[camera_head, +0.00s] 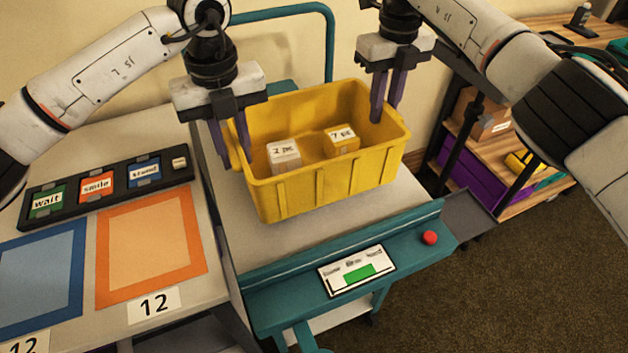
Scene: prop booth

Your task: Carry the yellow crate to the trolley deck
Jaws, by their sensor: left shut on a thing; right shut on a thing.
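The yellow crate (312,195) is in the middle of the view, over the pale deck of the teal trolley (272,236). Two small boxes are inside it: a whitish one (284,156) at the left and a yellow one (341,142) at the right. My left gripper (231,150) is shut on the crate's left end wall. My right gripper (385,103) is shut on its right end wall, near the back. The crate looks about level. Its underside is hidden, so I cannot tell whether it touches the deck.
A table at the left bears a dark card holder (108,187), an orange-framed mat (150,245) and a blue-framed mat (40,280). The trolley's front rail has a label and a red button (429,238). A wooden shelf (500,155) stands at the right, with open carpet before it.

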